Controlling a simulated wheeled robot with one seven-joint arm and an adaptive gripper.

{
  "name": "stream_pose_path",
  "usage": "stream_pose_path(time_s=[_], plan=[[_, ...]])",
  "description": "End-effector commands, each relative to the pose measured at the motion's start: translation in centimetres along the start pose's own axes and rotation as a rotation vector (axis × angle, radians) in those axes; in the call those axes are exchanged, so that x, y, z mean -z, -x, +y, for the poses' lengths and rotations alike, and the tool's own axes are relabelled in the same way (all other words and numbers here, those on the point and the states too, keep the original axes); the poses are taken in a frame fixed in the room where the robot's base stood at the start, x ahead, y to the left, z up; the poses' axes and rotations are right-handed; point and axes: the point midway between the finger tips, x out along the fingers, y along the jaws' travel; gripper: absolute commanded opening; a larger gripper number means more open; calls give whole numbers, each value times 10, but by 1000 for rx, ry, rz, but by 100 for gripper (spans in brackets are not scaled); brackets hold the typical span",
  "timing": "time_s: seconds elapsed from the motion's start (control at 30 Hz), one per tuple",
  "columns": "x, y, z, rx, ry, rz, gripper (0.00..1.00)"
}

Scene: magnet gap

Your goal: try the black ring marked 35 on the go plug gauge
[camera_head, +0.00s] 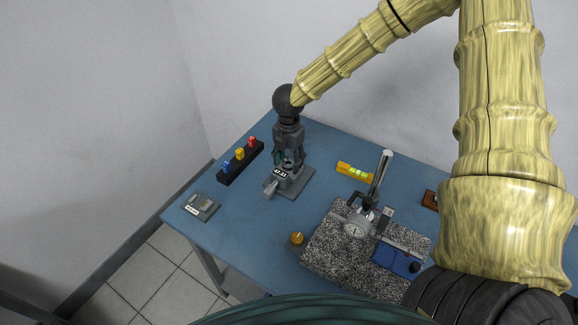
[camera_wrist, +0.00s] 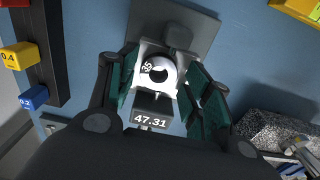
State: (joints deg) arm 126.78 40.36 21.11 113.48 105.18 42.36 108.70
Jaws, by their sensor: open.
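The ring is mostly hidden there. I cannot tell whether it touches the plug.
A black rack (camera_head: 240,161) with blue, yellow and red pieces stands at the left. A labelled grey block (camera_head: 201,207) lies at the table's left edge.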

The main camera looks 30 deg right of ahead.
Motion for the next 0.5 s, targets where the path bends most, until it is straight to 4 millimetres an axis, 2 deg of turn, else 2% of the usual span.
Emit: stream_pose_path(time_s=[0.07,0.23,0.33,0.37,0.5], plan=[[0,0,0,0,0,0,46],[0,0,0,0,0,0,15],[0,0,0,0,0,0,14],[0,0,0,0,0,0,11],[0,5,0,0,0,0,11]])
